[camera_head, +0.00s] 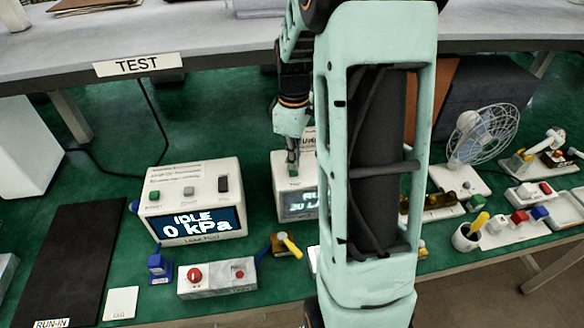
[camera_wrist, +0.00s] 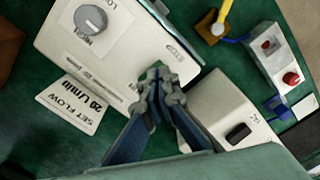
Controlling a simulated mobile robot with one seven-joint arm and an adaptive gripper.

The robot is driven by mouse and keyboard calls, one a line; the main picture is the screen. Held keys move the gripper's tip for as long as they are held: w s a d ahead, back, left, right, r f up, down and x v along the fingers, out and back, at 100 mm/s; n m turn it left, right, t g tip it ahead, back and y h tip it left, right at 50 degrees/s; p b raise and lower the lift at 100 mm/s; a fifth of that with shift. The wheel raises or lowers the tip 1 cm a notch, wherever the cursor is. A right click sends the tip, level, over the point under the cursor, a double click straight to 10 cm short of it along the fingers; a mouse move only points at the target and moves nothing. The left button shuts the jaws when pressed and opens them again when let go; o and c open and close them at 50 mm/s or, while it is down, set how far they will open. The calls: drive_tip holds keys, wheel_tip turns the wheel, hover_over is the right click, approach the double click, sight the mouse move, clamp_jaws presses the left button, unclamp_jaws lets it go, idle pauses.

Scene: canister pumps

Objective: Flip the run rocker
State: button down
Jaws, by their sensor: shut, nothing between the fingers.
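The left pump unit (camera_head: 195,200) is a white box whose display reads "IDLE 0 kPa". A black rocker (camera_head: 223,184) is on its top, right of a grey knob and a green button; the rocker also shows in the wrist view (camera_wrist: 238,133). A second pump unit (camera_head: 282,187) is partly hidden by my arm; its display shows "RU" and "20 L/". My gripper (camera_head: 293,164) is shut and empty, its tips down at the green button on the second unit.
A "TEST" shelf (camera_head: 200,45) overhangs the back. A box with red buttons (camera_head: 217,278), a blue part (camera_head: 158,266) and a yellow-handled valve (camera_head: 287,245) stand in front. A fan (camera_head: 482,135) stands at right. The green mat between has some bare room.

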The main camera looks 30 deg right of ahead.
sight(294, 172)
drive_tip(key=shift+f+b, duration=0.65)
drive_tip(key=shift+f, duration=0.3)
idle(0.3)
drive_tip(key=shift+r+p, duration=2.65)
drive_tip(key=shift+r, duration=0.95)
drive_tip(key=shift+s+f, duration=0.1)
drive_tip(key=shift+f, duration=0.05)
